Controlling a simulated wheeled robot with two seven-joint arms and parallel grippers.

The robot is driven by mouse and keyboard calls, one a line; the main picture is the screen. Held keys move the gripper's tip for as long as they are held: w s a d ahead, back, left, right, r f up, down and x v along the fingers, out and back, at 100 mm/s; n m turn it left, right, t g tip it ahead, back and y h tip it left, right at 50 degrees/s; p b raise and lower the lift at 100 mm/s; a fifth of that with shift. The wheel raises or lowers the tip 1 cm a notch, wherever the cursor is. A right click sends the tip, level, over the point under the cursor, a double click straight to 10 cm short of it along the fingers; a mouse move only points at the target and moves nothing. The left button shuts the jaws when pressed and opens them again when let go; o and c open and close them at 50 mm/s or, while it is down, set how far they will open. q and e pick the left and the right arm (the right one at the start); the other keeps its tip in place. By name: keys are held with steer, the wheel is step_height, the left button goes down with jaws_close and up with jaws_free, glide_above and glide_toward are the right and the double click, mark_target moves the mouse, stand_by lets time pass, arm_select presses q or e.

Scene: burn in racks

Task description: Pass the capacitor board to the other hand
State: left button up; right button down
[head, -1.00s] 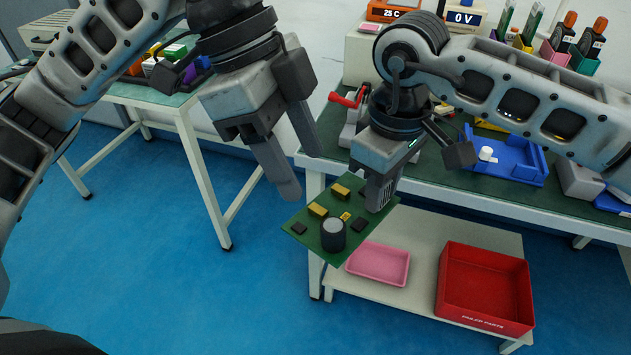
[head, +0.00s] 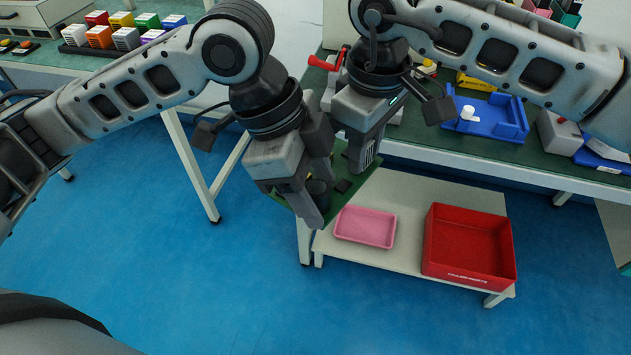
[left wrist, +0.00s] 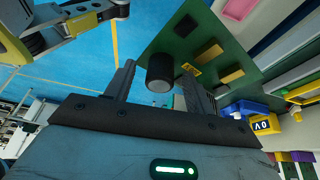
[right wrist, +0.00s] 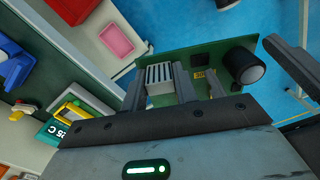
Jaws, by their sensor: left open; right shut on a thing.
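The capacitor board (head: 357,182) is a green board with a dark round capacitor, held over the floor in front of the bench; my left gripper partly hides it in the head view. My right gripper (head: 361,165) is shut on it at the finned block (right wrist: 160,76). My left gripper (head: 316,196) is open at the board's near end. In the left wrist view its fingers stand on either side of the capacitor (left wrist: 160,72), with gaps visible. A left finger also shows beside the capacitor in the right wrist view (right wrist: 292,62).
A pink tray (head: 365,227) and a red bin (head: 470,245) stand on the low shelf below the board. The green-topped bench (head: 430,145) behind carries a blue fixture (head: 490,117). A second table (head: 40,62) with coloured blocks is at the far left.

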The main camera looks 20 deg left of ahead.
arm_select(q)
jaws_close()
arm_select(e)
steer(key=c, duration=1)
jaws_free()
